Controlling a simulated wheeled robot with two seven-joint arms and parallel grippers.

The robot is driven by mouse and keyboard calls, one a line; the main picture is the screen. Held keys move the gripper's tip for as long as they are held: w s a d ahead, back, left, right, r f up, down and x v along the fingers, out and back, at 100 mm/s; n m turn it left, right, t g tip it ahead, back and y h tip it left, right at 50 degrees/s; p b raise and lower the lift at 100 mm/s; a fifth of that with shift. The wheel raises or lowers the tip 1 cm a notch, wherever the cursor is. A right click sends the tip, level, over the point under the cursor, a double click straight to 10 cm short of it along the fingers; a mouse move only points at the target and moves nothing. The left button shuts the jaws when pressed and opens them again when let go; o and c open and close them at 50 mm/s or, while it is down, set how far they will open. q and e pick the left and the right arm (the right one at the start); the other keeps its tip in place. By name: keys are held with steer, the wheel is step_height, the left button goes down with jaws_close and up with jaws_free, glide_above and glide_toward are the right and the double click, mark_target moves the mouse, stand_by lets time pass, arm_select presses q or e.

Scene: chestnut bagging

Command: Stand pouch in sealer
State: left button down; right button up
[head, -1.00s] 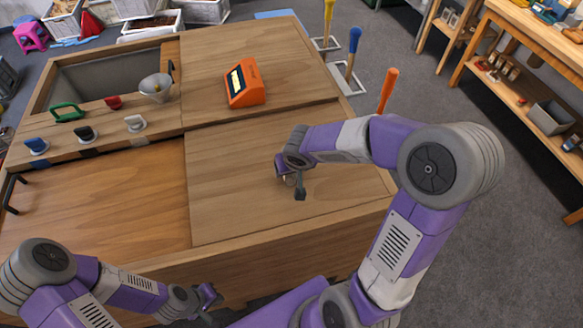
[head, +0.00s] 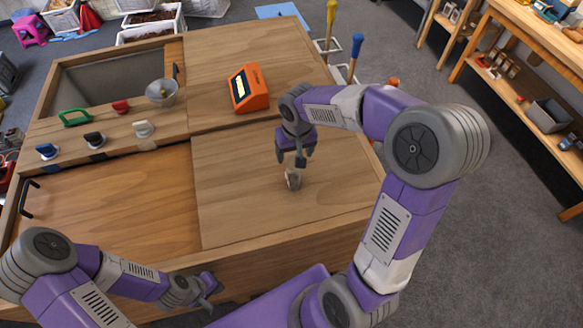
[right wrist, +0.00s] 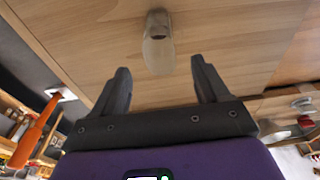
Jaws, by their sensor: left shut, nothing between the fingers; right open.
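A small translucent pouch (head: 293,180) is on the bare right part of the wooden worktop. It also shows in the right wrist view (right wrist: 159,52), just beyond the fingertips, with a grey-brown end. I cannot tell whether it stands or lies. My right gripper (head: 291,158) is open and empty, pointing down just above the pouch; in the right wrist view its two fingers (right wrist: 160,68) are spread, apart from it. My left gripper (head: 212,284) is shut and empty near the front edge. An orange device (head: 250,90) with a display stands farther back; I cannot tell whether it is the sealer.
A metal funnel or bowl (head: 162,92) sits by the sunken bin (head: 112,78) at the back left. Green (head: 75,117), red (head: 121,107), blue (head: 47,151), black (head: 95,139) and white (head: 143,129) handled items line the ledge. The worktop around the pouch is clear.

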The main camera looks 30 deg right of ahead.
mark_target(293, 167)
steer(key=f, duration=0.7)
steer(key=shift+w+d+f, duration=0.1)
steer(key=shift+w+f, duration=0.15)
steer(key=shift+c, duration=0.4)
jaws_close()
